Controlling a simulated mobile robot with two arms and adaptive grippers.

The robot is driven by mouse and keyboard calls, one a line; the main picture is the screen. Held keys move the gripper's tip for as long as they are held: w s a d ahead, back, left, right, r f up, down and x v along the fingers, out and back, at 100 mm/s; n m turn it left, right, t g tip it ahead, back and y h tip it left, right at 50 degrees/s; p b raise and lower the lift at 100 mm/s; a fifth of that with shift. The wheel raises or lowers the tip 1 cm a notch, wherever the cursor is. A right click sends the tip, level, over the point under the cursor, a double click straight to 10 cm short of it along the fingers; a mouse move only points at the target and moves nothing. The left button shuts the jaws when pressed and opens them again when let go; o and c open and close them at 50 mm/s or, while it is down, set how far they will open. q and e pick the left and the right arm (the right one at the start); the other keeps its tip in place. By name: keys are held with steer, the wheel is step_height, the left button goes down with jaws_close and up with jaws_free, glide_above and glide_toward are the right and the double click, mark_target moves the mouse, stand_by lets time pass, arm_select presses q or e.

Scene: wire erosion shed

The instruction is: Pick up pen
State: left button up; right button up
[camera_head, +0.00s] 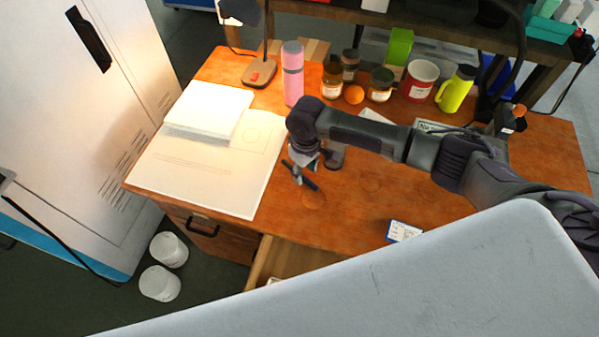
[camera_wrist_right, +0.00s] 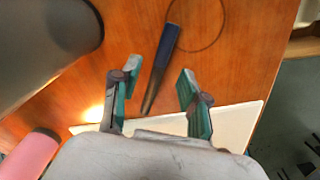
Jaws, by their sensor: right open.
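The pen (camera_wrist_right: 165,53), dark blue with a narrow grey tapered end, lies on the wooden desk in the right wrist view. Its blue end also shows in the head view (camera_head: 311,185), just below my right gripper (camera_head: 298,170). In the wrist view the right gripper (camera_wrist_right: 156,92) has its two green-padded fingers spread. The pen's narrow end lies between and just beyond the fingers, with no visible grip on it. My left gripper is not in view.
A drawer (camera_head: 285,258) is open in front.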

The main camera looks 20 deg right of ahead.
steer(key=shift+f, duration=1.3)
jaws_close()
steer(key=shift+r, duration=0.1)
